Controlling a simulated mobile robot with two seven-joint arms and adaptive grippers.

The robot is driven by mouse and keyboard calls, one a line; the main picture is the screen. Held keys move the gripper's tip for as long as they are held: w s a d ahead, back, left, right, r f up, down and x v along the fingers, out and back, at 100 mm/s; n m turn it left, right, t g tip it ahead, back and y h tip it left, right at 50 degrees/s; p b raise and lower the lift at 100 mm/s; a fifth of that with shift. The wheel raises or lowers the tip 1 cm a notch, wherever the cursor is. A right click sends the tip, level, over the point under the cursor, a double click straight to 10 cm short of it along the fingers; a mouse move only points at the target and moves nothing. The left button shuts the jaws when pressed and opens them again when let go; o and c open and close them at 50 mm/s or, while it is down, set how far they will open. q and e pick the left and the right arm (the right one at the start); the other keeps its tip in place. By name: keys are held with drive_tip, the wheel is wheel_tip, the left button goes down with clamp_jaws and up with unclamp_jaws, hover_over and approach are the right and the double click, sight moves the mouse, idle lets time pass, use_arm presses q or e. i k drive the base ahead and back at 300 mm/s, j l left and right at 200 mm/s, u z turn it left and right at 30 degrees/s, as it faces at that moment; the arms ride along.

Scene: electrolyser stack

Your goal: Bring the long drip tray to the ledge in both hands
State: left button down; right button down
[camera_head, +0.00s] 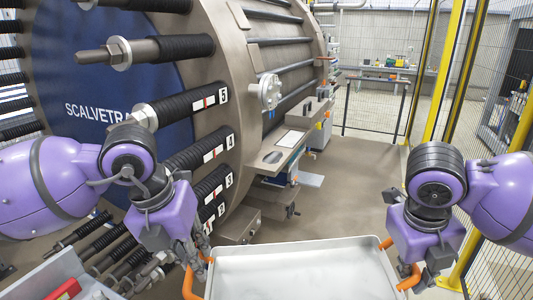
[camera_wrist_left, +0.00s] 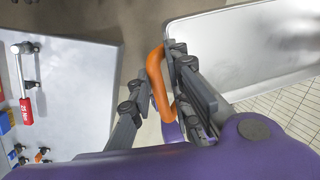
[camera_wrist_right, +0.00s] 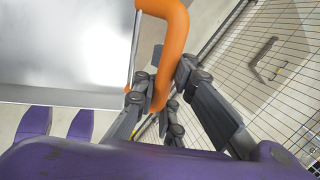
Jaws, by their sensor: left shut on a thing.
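The long drip tray (camera_head: 300,272), pale metal with a raised rim, lies in front of me at the bottom of the head view, its near part cut off. It has an orange handle at each end. My left gripper (camera_wrist_left: 155,88) is shut on the left handle (camera_wrist_left: 155,65). My right gripper (camera_wrist_right: 165,85) has its fingers on either side of the right handle (camera_wrist_right: 176,30); whether they clamp it is unclear. A tan ledge-like shelf (camera_head: 268,160) juts from the stack ahead, with a pale plate on top. I cannot tell if this is the ledge.
The large stack (camera_head: 235,65) with black-sleeved rods (camera_head: 185,108) stands at the left and ahead. Yellow posts (camera_head: 424,80) and mesh fencing bound the right. Floor (camera_head: 345,190) is clear ahead.

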sight(281, 151)
drive_tip(key=i+l+u, duration=0.35)
drive_tip(key=l, duration=0.25)
drive_tip(key=i+l+u, duration=0.55)
drive_tip(key=l, duration=0.3)
drive_tip(key=i+l+u, duration=0.15)
drive_tip(key=i+l, duration=0.15)
drive_tip(key=i+l+u, duration=0.15)
drive_tip(key=l, duration=0.25)
drive_tip(key=i+l+u, duration=0.2)
drive_tip(key=l, duration=0.2)
drive_tip(key=i+l+u, duration=0.15)
drive_tip(key=l, duration=0.25)
drive_tip(key=l+u, duration=0.15)
drive_tip(key=l, duration=0.25)
drive_tip(key=i+l+u, duration=0.2)
drive_tip(key=l, duration=0.25)
drive_tip(key=k, duration=0.1)
